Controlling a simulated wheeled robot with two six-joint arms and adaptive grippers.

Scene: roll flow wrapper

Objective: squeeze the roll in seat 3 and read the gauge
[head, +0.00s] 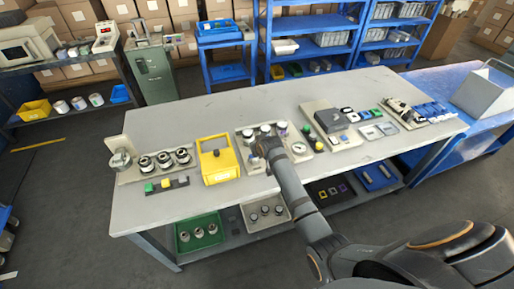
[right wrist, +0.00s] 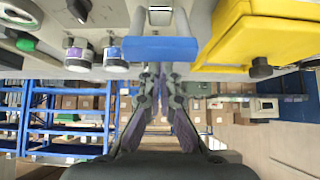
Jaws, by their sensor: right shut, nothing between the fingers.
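The grey seat panel (head: 246,160) stands mid-table, with a row of small rolls. A left roll (head: 249,134) and a purplish right roll (head: 281,128) show in the head view. I cannot read seat numbers. The round white gauge (head: 298,147) sits at the panel's right; its reading is too small. My right gripper (head: 262,144) is shut and empty over the panel front. In the wrist view its fingertips (right wrist: 160,72) are at a blue block (right wrist: 160,48); contact is unclear.
A yellow box (head: 219,163) with a handle stands left of the panel. Left of it are several capped rolls on a base (head: 133,178). A grey device (head: 332,120) and button strips stand to the right. The front strip of the table (head: 200,212) is clear.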

